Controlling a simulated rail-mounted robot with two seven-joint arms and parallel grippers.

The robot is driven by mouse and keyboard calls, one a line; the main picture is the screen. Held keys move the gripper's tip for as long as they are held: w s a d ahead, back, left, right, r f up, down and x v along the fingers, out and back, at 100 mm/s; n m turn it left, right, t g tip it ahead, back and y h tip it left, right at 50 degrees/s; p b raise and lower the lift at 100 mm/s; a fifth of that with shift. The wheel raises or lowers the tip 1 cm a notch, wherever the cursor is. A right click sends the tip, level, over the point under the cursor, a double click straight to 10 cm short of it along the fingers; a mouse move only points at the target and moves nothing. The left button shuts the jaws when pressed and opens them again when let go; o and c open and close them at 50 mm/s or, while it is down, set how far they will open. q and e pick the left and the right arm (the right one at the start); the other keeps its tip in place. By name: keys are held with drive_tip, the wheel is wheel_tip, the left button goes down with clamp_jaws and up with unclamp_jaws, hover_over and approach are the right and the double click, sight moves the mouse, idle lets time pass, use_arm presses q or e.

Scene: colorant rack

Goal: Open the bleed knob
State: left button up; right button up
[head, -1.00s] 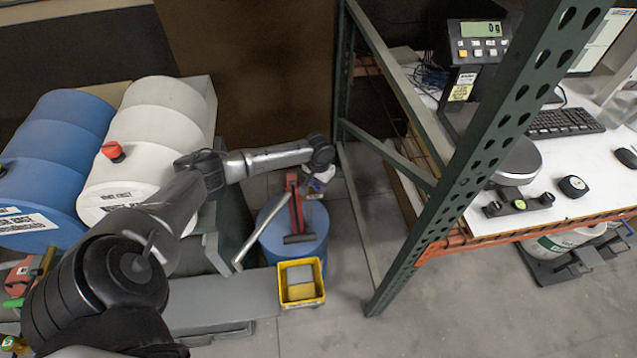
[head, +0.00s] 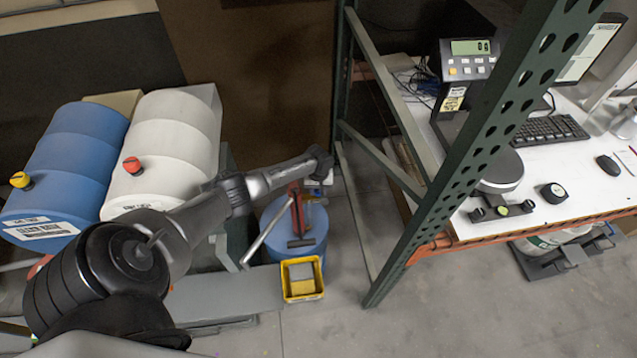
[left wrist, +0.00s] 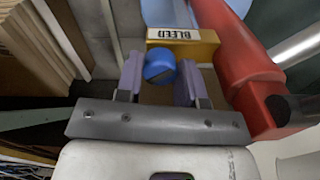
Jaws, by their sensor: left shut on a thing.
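The bleed knob (left wrist: 160,68) is a round blue knob in the left wrist view. It sits below a yellow plate with a "BLEED" label (left wrist: 176,34), whose text is upside down. My left gripper (left wrist: 158,84) has its two purplish fingers on either side of the knob and is shut on it. In the head view, my left gripper (head: 317,186) is at the red pump (head: 297,212) on top of a blue drum (head: 280,239); the knob is hidden there. My right gripper is not in view.
A white drum (head: 170,130) and a blue drum lying on its side (head: 75,155) are at the left. A yellow bin (head: 301,291) stands in front of the pump drum. A green rack post (head: 455,180) and a white worktable (head: 585,200) are at the right.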

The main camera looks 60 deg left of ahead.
use_arm(q)
drive_tip(key=n+p, duration=0.2)
drive_tip(key=n, duration=0.1)
drive_tip(key=shift+r, duration=0.2)
drive_tip(key=n+p, duration=0.1)
drive_tip(key=n, duration=0.1)
drive_tip(key=shift+n+p, duration=0.35)
drive_tip(key=shift+n, duration=0.05)
drive_tip(key=n+p, duration=0.1)
drive_tip(key=n, duration=0.2)
drive_tip(key=shift+f, duration=0.1)
drive_tip(key=shift+n, duration=0.9)
drive_tip(key=shift+n+p, duration=0.3)
drive_tip(key=o, duration=0.9)
drive_tip(key=shift+f, duration=0.1)
